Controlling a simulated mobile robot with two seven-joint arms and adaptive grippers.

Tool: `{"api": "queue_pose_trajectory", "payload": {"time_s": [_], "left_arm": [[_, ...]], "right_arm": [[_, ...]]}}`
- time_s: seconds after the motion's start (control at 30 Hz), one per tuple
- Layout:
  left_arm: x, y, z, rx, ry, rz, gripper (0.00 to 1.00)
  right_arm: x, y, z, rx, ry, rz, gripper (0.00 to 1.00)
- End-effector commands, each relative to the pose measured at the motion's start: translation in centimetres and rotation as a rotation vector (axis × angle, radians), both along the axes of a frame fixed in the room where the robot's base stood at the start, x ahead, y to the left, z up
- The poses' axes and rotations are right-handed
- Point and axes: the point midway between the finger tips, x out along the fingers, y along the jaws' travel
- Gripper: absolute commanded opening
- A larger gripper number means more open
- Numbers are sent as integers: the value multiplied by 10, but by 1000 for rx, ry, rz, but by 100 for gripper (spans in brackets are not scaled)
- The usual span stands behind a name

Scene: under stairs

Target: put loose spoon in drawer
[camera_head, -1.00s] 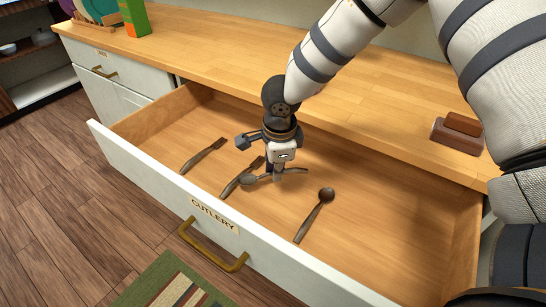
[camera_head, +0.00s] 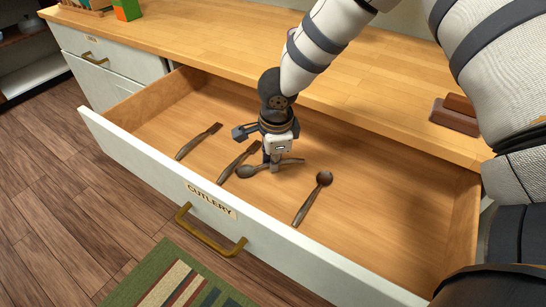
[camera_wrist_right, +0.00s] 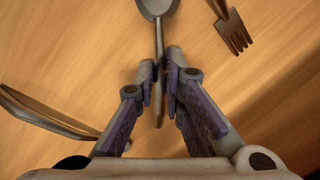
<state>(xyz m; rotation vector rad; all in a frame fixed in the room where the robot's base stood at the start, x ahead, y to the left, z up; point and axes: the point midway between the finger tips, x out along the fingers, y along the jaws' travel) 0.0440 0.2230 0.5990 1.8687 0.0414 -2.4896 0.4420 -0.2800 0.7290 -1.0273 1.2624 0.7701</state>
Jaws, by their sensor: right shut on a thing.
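My right gripper (camera_head: 271,166) reaches down into the open drawer (camera_head: 380,222) labelled CUTLERY. It is shut on the handle of a dark metal spoon (camera_head: 247,172). The spoon's bowl points left in the head view, and it lies at or just above the drawer floor; I cannot tell which. In the right wrist view the fingers (camera_wrist_right: 160,82) close on the handle of the spoon (camera_wrist_right: 159,40), with the bowl at the top edge. My left gripper is not in view.
The wooden counter (camera_head: 230,57) runs behind the drawer. A brown block-like object (camera_head: 456,115) stands on it at right. The drawer's right part is clear.

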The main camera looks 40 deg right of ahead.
Motion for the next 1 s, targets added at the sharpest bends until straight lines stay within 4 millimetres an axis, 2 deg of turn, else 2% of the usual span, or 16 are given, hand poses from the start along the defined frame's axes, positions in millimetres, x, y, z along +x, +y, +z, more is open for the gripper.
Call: {"api": "queue_pose_trajectory", "payload": {"time_s": [0.17, 0.2, 0.3, 0.77, 0.87, 1.0], "left_arm": [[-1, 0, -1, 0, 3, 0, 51], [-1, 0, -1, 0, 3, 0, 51], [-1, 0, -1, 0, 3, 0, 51], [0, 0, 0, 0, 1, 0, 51], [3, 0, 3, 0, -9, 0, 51], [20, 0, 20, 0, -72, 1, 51]], "right_arm": [[0, 0, -4, 0, 0, 0, 0], [0, 0, -4, 0, 0, 1, 12], [0, 0, -4, 0, 0, 1, 34], [0, 0, -2, 0, -1, 0, 34], [1, 0, 10, -1, -5, 1, 34], [3, 0, 51, 2, -22, -2, 34]]}}
